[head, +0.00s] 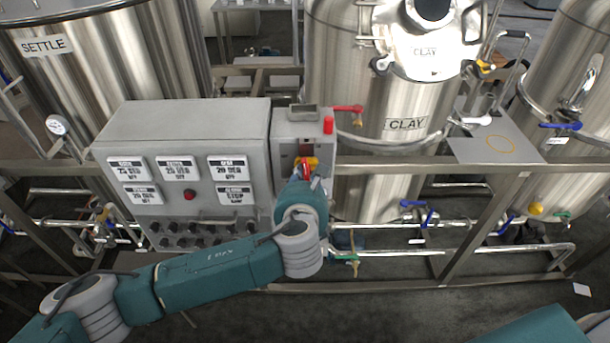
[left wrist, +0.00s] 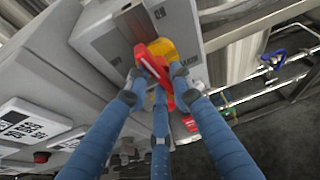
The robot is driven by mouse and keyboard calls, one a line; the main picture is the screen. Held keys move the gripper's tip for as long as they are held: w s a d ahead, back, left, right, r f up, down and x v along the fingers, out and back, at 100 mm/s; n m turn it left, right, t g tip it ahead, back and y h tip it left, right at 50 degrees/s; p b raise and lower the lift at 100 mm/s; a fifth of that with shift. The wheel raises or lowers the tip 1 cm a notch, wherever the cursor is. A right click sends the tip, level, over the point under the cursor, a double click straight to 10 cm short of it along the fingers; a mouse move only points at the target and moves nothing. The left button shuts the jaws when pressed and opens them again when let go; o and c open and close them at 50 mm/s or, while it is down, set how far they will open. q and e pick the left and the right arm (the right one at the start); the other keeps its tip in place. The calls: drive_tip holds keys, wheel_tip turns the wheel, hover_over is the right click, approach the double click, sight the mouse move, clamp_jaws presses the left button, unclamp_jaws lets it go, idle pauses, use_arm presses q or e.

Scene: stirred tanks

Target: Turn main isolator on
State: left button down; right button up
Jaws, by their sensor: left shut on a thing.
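The main isolator is a red handle on a yellow plate (head: 313,163), on the front of a small grey box (head: 303,128) beside the larger control panel. In the left wrist view the red handle (left wrist: 154,66) sits over its yellow plate (left wrist: 163,47) and looks tilted. My left gripper (head: 305,175) is at the isolator; in the left wrist view its blue fingers (left wrist: 158,84) are shut around the red handle. My left wrist hides the lower part of the box in the head view. My right gripper is not in view.
The control panel (head: 183,120) with several labels and a red button (head: 190,195) stands left of the isolator box. A red lamp (head: 328,125) and a red valve lever (head: 348,108) are close above right. Pipes and steel rails run below.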

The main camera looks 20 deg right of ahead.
use_arm(q)
drive_tip(key=shift+a+f+m+y, duration=0.1)
drive_tip(key=shift+f+m+y, duration=0.2)
drive_tip(key=shift+y, duration=0.1)
idle(0.4)
drive_tip(key=c, duration=1.6)
unclamp_jaws()
drive_tip(key=shift+r, duration=0.1)
drive_tip(key=shift+c, duration=0.2)
drive_tip(key=shift+r, duration=0.1)
drive_tip(key=shift+s+r, duration=0.25)
drive_tip(key=shift+s, duration=0.2)
drive_tip(key=v, duration=1.1)
drive_tip(key=shift+a+f, duration=0.2)
